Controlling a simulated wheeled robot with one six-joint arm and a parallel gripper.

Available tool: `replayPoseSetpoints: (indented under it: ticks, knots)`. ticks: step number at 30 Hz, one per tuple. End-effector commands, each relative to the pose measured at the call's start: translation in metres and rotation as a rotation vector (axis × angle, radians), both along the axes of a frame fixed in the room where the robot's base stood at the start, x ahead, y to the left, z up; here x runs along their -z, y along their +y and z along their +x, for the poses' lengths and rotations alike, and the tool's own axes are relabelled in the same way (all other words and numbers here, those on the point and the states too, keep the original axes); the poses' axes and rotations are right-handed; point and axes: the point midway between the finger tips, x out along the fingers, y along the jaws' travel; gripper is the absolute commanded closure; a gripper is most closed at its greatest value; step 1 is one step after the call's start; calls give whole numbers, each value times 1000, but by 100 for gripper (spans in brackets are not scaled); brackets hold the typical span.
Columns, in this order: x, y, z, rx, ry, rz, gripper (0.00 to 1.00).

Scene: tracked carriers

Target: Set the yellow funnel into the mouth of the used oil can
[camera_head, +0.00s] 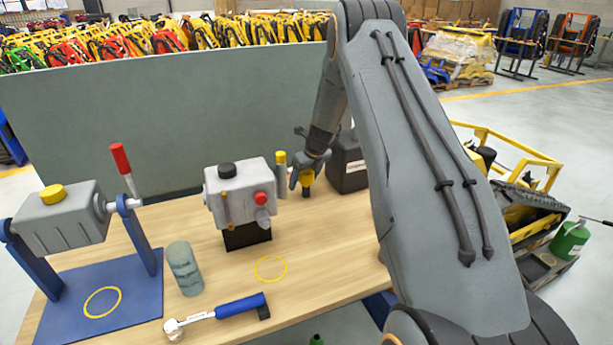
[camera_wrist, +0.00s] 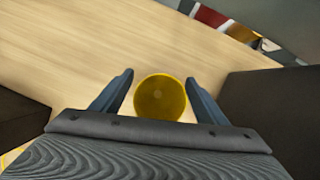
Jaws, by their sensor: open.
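The yellow funnel (camera_wrist: 160,97) shows in the wrist view as a round yellow disc between my two fingers. My gripper (camera_wrist: 158,78) is open, with one finger on each side of it; I cannot tell whether they touch it. A black can (camera_head: 348,168) with a pale label stands just right of my gripper, partly behind my arm. It may be the used oil can; its mouth is hidden.
A grey box with a red knob (camera_head: 240,190) stands left of my gripper on a black base. A blue-handled tool (camera_head: 240,306), a grey-green cylinder (camera_head: 184,268) and a blue stand (camera_head: 140,300) are further forward. A green can (camera_head: 571,241) is at the right. A green panel (camera_head: 150,120) closes the back.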

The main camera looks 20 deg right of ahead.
Motion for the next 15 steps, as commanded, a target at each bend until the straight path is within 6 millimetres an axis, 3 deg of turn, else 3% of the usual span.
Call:
replayPoseSetpoints:
  ticks: [10, 15]
  knots:
    - [4, 0, 2, 0, -1, -1, 34]
    - [4, 0, 2, 0, -1, -1, 63]
